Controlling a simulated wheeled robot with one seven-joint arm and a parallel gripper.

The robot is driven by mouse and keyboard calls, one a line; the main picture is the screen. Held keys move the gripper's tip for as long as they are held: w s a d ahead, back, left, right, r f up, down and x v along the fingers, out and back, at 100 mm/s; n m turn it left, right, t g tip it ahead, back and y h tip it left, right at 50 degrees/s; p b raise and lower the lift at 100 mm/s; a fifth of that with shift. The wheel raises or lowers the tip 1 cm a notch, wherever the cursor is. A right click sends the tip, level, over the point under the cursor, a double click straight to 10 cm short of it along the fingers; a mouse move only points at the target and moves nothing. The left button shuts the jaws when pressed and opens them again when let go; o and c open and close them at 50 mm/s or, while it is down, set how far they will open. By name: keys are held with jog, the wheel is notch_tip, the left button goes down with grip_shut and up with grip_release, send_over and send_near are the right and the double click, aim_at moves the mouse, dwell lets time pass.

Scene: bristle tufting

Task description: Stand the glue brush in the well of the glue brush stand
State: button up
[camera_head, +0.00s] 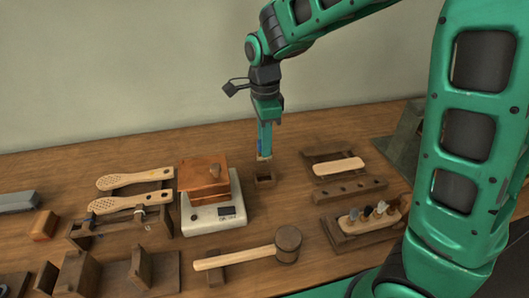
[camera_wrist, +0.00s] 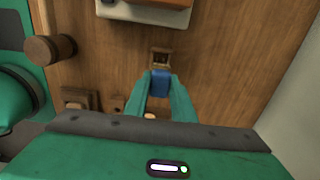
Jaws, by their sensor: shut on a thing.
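My gripper (camera_head: 264,140) points down above the middle back of the bench. In the wrist view my gripper (camera_wrist: 162,90) is shut on the glue brush (camera_wrist: 161,83), whose blue part shows between the fingertips. In the head view only a little of the glue brush (camera_head: 262,156) shows, a pale lower end below the fingers. The glue brush stand (camera_head: 265,180) is a small dark wooden block with a square well, right below the brush. The stand also shows just beyond the fingertips in the wrist view (camera_wrist: 161,52). I cannot tell whether the brush tip has entered the well.
A white scale (camera_head: 215,219) with a wooden box (camera_head: 202,180) on it stands left of the stand. A mallet (camera_head: 288,243) lies in front. Wooden racks with a pale brush body (camera_head: 338,166) are to the right. The bench just around the stand is clear.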

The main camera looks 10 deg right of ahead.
jog(key=shift+w+f, duration=0.1)
jog(key=shift+f, duration=2)
jog(key=shift+f, duration=2.8)
jog(key=o, duration=1.5)
jog(key=shift+r, duration=3.5)
jog(key=shift+d, duration=0.15)
